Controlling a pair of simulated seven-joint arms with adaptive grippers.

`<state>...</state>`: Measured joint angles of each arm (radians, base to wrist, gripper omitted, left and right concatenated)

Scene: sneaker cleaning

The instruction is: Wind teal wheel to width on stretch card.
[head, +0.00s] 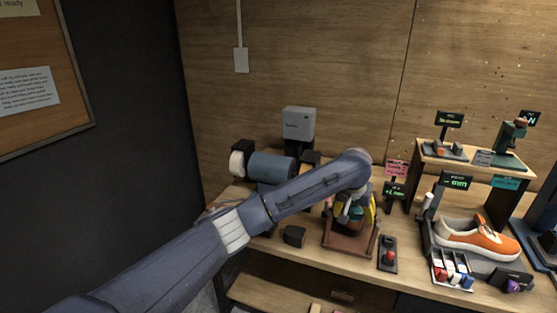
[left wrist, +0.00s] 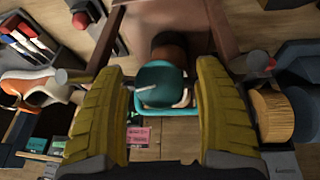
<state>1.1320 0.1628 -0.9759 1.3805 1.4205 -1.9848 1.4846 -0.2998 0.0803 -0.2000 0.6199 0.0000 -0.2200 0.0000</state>
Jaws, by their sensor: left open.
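The teal wheel (left wrist: 160,82) lies between the two yellow fingers of my left gripper (left wrist: 165,115) in the left wrist view. The fingers are open, with a gap on both sides of the wheel. In the head view my left gripper (head: 357,208) points down over a reddish-brown wooden stand (head: 340,240), and it partly hides the wheel. A pink card (head: 396,168) stands behind and to the right, above a small green-lit display (head: 394,190). The pink card also shows in the left wrist view (left wrist: 138,135). I cannot read which is the stretch card.
A control box with a red button (head: 388,255) sits right of the stand. A blue motor (head: 272,167) stands behind my left arm.

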